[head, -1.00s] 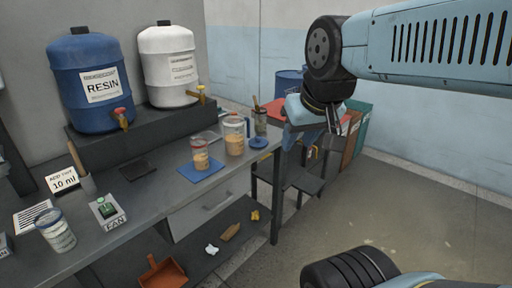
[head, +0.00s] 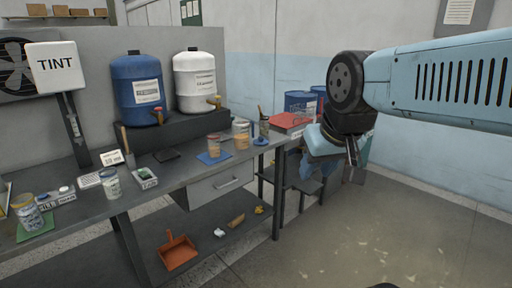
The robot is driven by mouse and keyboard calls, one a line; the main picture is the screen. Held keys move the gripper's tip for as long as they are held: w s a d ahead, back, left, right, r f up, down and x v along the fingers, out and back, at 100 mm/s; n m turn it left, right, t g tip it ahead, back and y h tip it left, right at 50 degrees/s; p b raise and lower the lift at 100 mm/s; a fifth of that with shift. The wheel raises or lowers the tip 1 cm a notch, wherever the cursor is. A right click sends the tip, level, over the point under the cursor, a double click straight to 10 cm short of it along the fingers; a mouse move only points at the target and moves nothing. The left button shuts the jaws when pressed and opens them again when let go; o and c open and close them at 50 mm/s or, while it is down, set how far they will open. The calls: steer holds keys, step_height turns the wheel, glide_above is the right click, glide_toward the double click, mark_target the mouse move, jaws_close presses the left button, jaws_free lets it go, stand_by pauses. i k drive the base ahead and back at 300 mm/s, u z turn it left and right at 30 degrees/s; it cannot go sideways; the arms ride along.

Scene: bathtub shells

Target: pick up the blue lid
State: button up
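A small round blue lid (head: 260,142) lies flat near the right end of the grey workbench (head: 190,177), in front of a jar holding sticks (head: 264,127). A cup with tan contents (head: 241,138) stands just left of the lid. My gripper (head: 354,164) hangs in the air to the right of the bench end, apart from the lid. Its fingers point down and are small and dark, so I cannot tell whether they are open or shut. I see nothing held in it.
Another tan-filled cup (head: 214,147) stands on a blue mat (head: 213,158). A blue drum (head: 138,90) and a white drum (head: 194,82) stand on a riser behind. A TINT sign (head: 56,68) rises at left. The floor (head: 400,225) at right is open.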

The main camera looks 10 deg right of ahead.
mark_target(260, 141)
steer(key=u, duration=0.4)
steer(key=i, duration=0.65)
steer(key=u, duration=0.55)
steer(key=i, duration=1.05)
steer(key=z, duration=0.75)
steer(key=i, duration=0.45)
steer(key=z, duration=0.4)
steer(key=k, duration=0.9)
steer(key=z, duration=0.2)
steer(key=i, duration=0.9)
steer(key=u, duration=0.1)
